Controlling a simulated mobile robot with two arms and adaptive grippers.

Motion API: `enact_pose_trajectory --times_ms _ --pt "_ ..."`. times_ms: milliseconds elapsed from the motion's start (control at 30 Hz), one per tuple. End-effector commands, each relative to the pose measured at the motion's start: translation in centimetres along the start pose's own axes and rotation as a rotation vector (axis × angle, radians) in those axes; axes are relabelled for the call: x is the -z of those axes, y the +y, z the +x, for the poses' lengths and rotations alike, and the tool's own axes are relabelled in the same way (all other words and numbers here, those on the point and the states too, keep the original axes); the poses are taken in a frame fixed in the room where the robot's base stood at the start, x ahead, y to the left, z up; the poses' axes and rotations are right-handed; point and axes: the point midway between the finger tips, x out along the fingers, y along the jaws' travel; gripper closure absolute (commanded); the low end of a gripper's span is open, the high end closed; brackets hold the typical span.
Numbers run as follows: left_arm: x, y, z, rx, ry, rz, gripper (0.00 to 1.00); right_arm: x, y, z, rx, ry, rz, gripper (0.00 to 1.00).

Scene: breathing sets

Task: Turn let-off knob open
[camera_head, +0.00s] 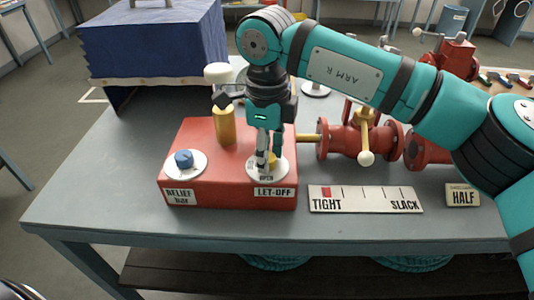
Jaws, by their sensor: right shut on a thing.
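The let-off knob (271,160) is a small yellow knob on a white round dial at the right of the red box (225,155), above a label reading LET-OFF (273,192). My right gripper (266,160) points down over the dial and is shut on the knob. Its fingers hide much of the knob, and the small print on the dial is partly legible as OPEN. A blue relief knob (184,159) sits on another white dial at the box's left, above a RELIEF label (179,196). My left gripper is not in view.
A TIGHT to SLACK scale (366,199) with a red mark at its TIGHT end lies right of the box. A HALF sign (463,195) is farther right. Red valve piping (345,138) and blue bellows (155,42) stand behind.

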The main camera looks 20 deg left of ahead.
Motion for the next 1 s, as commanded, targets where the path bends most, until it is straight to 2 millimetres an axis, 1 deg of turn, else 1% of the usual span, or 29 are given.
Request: enact_pose_trajectory --times_ms 200,567,600,700,767,1000 --pt "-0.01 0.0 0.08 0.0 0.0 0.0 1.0 -0.01 -0.11 -0.18 0.004 -0.002 -0.028 0.98" --pt "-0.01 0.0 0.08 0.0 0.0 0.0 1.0 -0.01 -0.13 -0.21 0.004 -0.003 -0.029 0.98" --pt "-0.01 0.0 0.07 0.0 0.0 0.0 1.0 -0.01 -0.13 -0.21 0.004 -0.003 -0.029 0.62" --pt "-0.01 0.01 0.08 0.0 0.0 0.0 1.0 -0.01 -0.11 -0.18 0.003 -0.003 -0.029 0.49" --pt "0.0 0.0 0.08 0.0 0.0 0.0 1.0 0.0 -0.09 -0.14 0.003 -0.002 -0.029 0.43" --pt "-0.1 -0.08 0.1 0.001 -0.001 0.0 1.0 0.0 -0.05 -0.1 0.002 -0.001 -0.029 0.43"
